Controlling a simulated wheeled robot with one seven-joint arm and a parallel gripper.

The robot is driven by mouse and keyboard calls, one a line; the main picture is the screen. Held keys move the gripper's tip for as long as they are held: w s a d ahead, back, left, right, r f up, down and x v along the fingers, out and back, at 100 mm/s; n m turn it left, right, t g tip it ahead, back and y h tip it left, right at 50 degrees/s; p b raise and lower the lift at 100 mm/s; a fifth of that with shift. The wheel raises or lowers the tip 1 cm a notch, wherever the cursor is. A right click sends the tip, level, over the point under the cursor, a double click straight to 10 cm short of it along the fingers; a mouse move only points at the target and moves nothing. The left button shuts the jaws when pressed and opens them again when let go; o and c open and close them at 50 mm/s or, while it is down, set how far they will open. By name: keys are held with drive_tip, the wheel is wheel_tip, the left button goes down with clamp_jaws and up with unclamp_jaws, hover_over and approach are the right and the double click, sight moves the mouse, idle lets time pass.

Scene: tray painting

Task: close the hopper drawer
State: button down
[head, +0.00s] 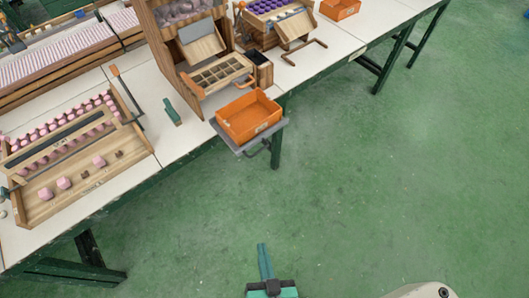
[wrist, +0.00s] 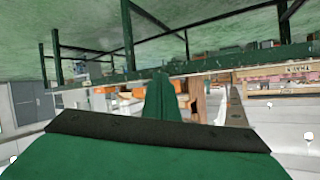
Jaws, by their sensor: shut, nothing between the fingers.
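The wooden hopper (head: 165,50) stands on the white bench at the top of the head view, with grey-pink pieces in its top. Its drawer (head: 247,66), a wooden tray divided into small compartments, sticks out at the front below a sloping chute. The compartments look empty. My gripper (head: 264,246) is low in the head view, over the green floor and well apart from the bench and the drawer. Its green fingers are together and hold nothing; they also show in the wrist view (wrist: 160,100). I cannot make out the drawer in the wrist view.
An orange bin (head: 248,116) sits on a grey shelf (head: 228,142) jutting from the bench edge, just in front of the drawer. A dark cup (head: 261,70) stands to its right. A wooden tray (head: 40,208) with pink pieces lies at left. Open floor lies between.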

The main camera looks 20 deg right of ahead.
drive_tip(key=w+d+f+m+g+y, duration=0.2)
drive_tip(key=w+d+f+m, duration=0.65)
drive_tip(key=w, duration=0.25)
drive_tip(key=w+d+r+t+y, duration=0.3)
drive_tip(key=w+d+r+y, duration=0.35)
drive_tip(key=r, duration=0.55)
drive_tip(key=w+a+f, duration=0.1)
drive_tip(key=w, duration=0.5)
drive_tip(key=w+a+f+h, duration=0.1)
drive_tip(key=w+a+f, duration=0.1)
drive_tip(key=w, duration=0.5)
drive_tip(key=shift+m, duration=0.35)
